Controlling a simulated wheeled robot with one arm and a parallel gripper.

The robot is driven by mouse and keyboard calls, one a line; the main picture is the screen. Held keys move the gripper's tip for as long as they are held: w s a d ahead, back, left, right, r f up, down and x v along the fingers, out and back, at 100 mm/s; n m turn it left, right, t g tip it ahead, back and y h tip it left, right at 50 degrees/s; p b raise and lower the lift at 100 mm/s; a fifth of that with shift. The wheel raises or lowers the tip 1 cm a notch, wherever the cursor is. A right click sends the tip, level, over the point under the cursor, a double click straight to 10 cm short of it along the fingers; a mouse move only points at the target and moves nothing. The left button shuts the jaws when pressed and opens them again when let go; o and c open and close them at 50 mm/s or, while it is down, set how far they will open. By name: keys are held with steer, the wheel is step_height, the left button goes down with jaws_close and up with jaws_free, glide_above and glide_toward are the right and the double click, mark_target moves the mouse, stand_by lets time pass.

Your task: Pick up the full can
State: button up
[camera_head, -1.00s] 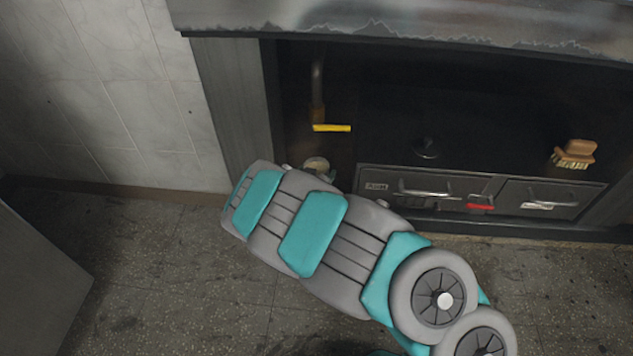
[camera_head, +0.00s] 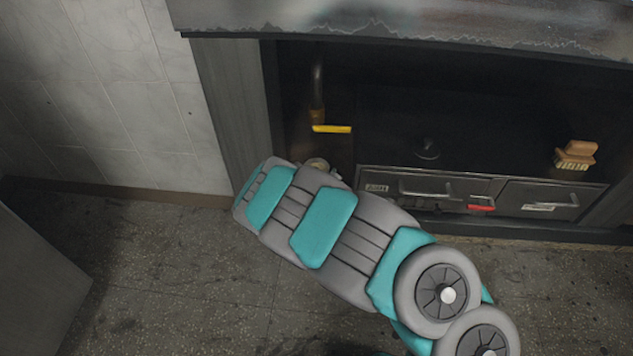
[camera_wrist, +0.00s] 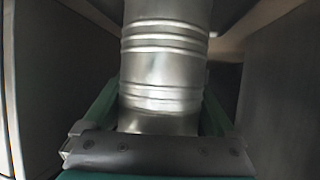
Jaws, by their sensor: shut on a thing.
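The can (camera_wrist: 163,65) is a ribbed, silver metal cylinder that fills the middle of the wrist view, upright in the picture. Its top is cut off there. My gripper (camera_wrist: 158,125) has its green fingers on both sides of the can and is shut on it. In the head view, a small piece of a round, tan-topped thing (camera_head: 317,164) shows just past my arm, and it may be the can's top. My arm hides most of it and the gripper there. I cannot tell whether the can is lifted.
Dark walls stand close on both sides in the wrist view. The grill recess holds a yellow-handled lever (camera_head: 332,129), a drawer unit (camera_head: 470,192) with a red tag (camera_head: 481,208), and a wooden brush (camera_head: 576,157) on top. The floor (camera_head: 180,270) at left is clear.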

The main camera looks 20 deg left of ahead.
steer(key=c, duration=0.6)
steer(key=shift+r, duration=0.15)
